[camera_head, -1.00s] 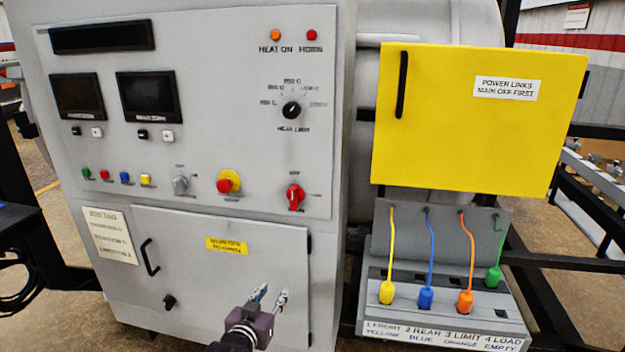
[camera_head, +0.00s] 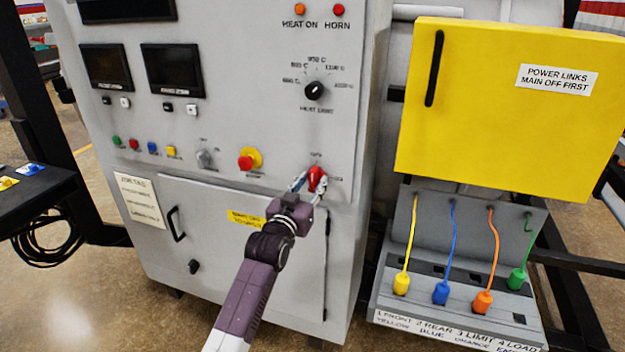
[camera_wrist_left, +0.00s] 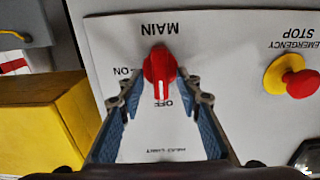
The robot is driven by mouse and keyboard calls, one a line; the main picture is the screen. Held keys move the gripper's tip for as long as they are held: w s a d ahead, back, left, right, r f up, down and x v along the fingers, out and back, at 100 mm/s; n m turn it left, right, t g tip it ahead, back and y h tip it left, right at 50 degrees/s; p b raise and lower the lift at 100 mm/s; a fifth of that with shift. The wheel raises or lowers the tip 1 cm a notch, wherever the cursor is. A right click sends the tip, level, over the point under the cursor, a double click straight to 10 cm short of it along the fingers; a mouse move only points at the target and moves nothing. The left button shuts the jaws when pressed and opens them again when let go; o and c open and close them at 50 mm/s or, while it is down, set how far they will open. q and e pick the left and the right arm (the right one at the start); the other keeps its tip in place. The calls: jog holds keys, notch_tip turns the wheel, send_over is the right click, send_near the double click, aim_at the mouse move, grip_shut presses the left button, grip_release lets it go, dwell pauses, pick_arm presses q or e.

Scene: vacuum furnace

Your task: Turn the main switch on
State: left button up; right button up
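The red main switch (camera_head: 317,179) is on the lower right of the grey cabinet panel. In the left wrist view the red knob (camera_wrist_left: 160,70) appears upside down under the "MAIN" label, its white mark toward "OFF". My left gripper (camera_head: 308,190) is at the switch in the head view. In the left wrist view its fingers (camera_wrist_left: 158,92) are open, one on each side of the knob, with gaps visible; contact cannot be made out. My right gripper is not in view.
The red emergency stop on a yellow base (camera_head: 247,160) sits left of the switch. Below is a cabinet door with a black handle (camera_head: 175,224). To the right are a yellow power links cover (camera_head: 500,110) and several coloured plugs on a grey box (camera_head: 385,300).

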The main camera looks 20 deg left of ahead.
pick_arm(q)
jog(key=shift+w, duration=0.3)
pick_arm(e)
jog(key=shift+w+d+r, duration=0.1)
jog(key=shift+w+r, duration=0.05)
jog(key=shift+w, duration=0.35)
pick_arm(q)
grip_shut()
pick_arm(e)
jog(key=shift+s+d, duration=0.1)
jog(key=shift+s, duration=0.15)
